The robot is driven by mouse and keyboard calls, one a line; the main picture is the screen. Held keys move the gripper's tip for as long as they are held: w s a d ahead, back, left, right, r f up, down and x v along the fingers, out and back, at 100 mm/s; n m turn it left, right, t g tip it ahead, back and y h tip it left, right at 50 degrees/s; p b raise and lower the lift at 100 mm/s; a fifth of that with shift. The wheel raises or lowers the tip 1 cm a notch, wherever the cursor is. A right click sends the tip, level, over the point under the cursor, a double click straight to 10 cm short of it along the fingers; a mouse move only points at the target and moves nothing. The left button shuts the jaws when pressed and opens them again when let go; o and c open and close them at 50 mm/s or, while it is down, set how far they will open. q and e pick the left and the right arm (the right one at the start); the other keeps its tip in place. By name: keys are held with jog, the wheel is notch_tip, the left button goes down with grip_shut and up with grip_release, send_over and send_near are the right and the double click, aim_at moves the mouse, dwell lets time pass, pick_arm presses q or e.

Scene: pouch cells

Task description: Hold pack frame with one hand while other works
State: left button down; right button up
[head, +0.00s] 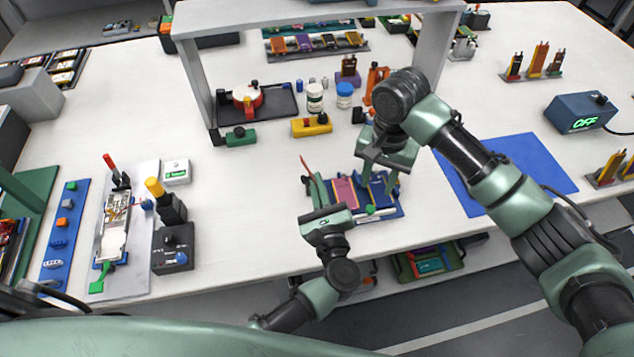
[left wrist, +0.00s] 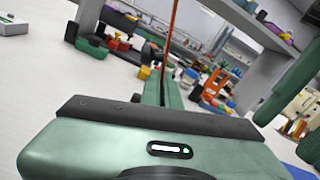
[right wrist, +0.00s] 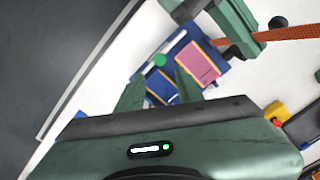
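The blue pack frame (head: 386,213) lies near the table's front edge. A pink cell (head: 343,193) and a blue cell lie in it; the pink cell (right wrist: 199,64) also shows in the right wrist view. My left gripper (head: 312,185) is at the frame's left side. Its fingers (left wrist: 168,92) are close together, seemingly on the frame's edge, though the contact is partly hidden. A thin orange-red rod (left wrist: 172,35) rises at these fingers. My right gripper (head: 381,185) is over the frame's right part, pointing down.
A blue mat (head: 520,165) lies bare at the right. A yellow block (head: 311,125) and two jars (head: 315,98) stand behind the frame under a grey shelf (head: 200,85). A metal fixture plate (head: 105,270) is at the left.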

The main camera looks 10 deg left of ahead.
aim_at(371, 208)
dwell(0.3)
jog(key=c, duration=0.3)
jog(key=shift+s+d+f, duration=0.15)
jog(key=shift+s+d, duration=0.1)
grip_shut()
jog(key=shift+n, duration=0.7)
jog(key=shift+s+d+f, duration=0.15)
jog(key=shift+s+f, duration=0.3)
jog(key=shift+f, duration=1.2)
jog(key=shift+s+d+f, duration=0.15)
jog(key=shift+s+f, duration=0.3)
jog(key=shift+f, duration=1.25)
jog(key=shift+s+d+f, duration=0.15)
jog(key=shift+s+f, duration=0.3)
jog(key=shift+f, duration=1.2)
jog(key=shift+w, duration=0.1)
jog(key=shift+w+a, duration=0.35)
jog(key=shift+w, duration=0.4)
jog(key=shift+w+a, duration=0.3)
jog(key=shift+w, duration=0.4)
notch_tip(371, 208, up, 6)
jog(key=s, duration=0.1)
jog(key=shift+s+d, duration=0.25)
jog(key=shift+d, duration=0.1)
